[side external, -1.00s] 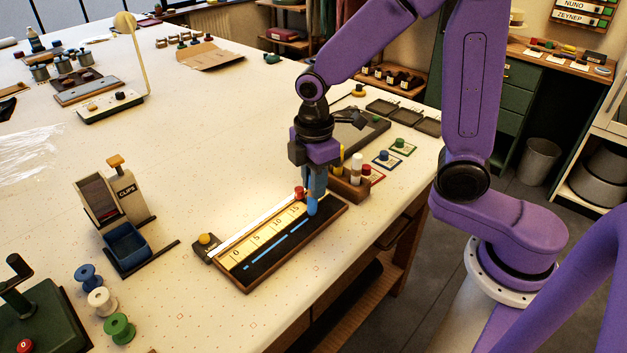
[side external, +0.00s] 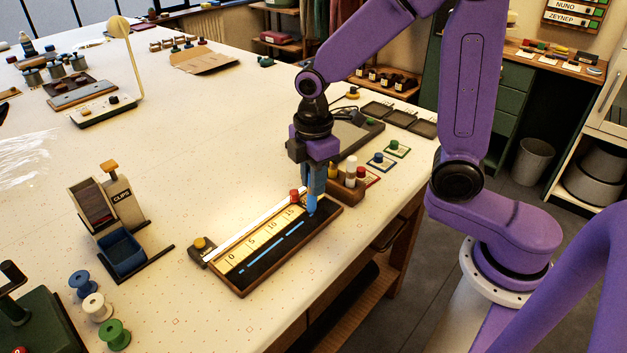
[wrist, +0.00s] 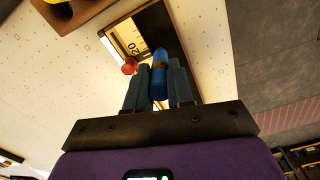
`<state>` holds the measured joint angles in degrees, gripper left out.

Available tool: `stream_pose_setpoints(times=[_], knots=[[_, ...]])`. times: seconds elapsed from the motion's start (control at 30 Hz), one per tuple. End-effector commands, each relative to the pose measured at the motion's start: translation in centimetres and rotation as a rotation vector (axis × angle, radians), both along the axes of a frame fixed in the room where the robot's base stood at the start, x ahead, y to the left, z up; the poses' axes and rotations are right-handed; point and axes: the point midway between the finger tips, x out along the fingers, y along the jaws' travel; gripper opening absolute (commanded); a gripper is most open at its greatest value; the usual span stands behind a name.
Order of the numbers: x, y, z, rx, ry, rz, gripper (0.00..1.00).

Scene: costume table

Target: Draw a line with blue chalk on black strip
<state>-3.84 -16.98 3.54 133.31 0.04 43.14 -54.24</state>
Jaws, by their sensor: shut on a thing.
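My gripper (side external: 312,196) is shut on the blue chalk (side external: 311,206), which points down over the right end of the black strip (side external: 262,268). The wrist view also shows the blue chalk (wrist: 160,72) between the fingers of my gripper (wrist: 158,90). I cannot tell whether the chalk tip touches the strip. The pale number scale (side external: 262,240) lies along the strip's far side. A red knob (side external: 295,196) stands at its right end, also in the wrist view (wrist: 129,66).
A wooden holder (side external: 350,193) with upright pieces stands close right of my gripper. A clip dispenser (side external: 122,205) and several spools (side external: 98,307) are on the left. The table's front edge runs close beside the strip. The table centre (side external: 190,150) is clear.

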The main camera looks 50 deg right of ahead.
Motion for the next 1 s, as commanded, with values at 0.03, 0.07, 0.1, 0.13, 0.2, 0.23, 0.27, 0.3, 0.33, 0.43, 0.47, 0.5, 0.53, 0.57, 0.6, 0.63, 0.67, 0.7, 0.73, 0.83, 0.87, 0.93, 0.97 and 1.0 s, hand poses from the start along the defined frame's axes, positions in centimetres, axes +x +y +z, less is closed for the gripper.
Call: stream_pose_setpoints(times=[0.03, 0.07, 0.1, 0.13, 0.2, 0.23, 0.27, 0.3, 0.33, 0.43, 0.47, 0.5, 0.53, 0.57, 0.6, 0.63, 0.67, 0.7, 0.73, 0.83, 0.87, 0.93, 0.97, 1.0], knots=[[0.0, 0.0, 0.3, 0.001, -0.001, 0.000, 0.00], [0.0, 0.0, 0.4, 0.001, -0.001, 0.000, 0.00], [0.0, 0.0, 0.7, 0.001, -0.001, 0.000, 0.00], [0.0, 0.0, 0.8, 0.000, -0.002, 0.000, 0.00], [0.0, 0.0, 1.2, 0.001, -0.001, 0.000, 0.00], [0.0, 0.0, 1.3, 0.001, -0.001, 0.000, 0.00], [0.0, 0.0, 1.5, 0.000, -0.002, 0.000, 0.00], [0.0, 0.0, 1.7, 0.001, -0.001, 0.000, 0.00], [0.0, 0.0, 1.9, 0.001, -0.001, 0.000, 0.00], [0.0, 0.0, 2.4, 0.000, -0.002, 0.000, 0.00], [0.0, 0.0, 2.5, 0.001, -0.001, 0.000, 0.00], [0.0, 0.0, 2.7, 0.001, -0.001, 0.000, 0.00], [0.0, 0.0, 2.9, 0.001, -0.001, 0.000, 0.00], [0.0, 0.0, 3.0, 0.000, -0.002, 0.000, 0.00], [0.0, 0.0, 3.2, 0.001, -0.001, 0.000, 0.00], [0.0, 0.0, 3.4, 0.001, -0.001, 0.000, 0.00], [0.0, 0.0, 3.6, 0.000, -0.002, 0.000, 0.00], [0.0, 0.0, 3.7, 0.000, -0.002, -0.001, 0.00], [0.0, 0.0, 3.9, 0.001, -0.001, 0.000, 0.00], [0.0, 0.0, 4.4, 0.001, -0.001, 0.000, 0.00], [0.0, 0.0, 4.5, 0.001, -0.001, -0.001, 0.00], [0.0, 0.0, 4.9, 0.001, -0.001, -0.001, 0.00], [0.0, 0.0, 5.0, 0.001, -0.001, -0.001, 0.00], [0.0, 0.0, 5.1, 0.001, -0.001, -0.001, 0.00]])
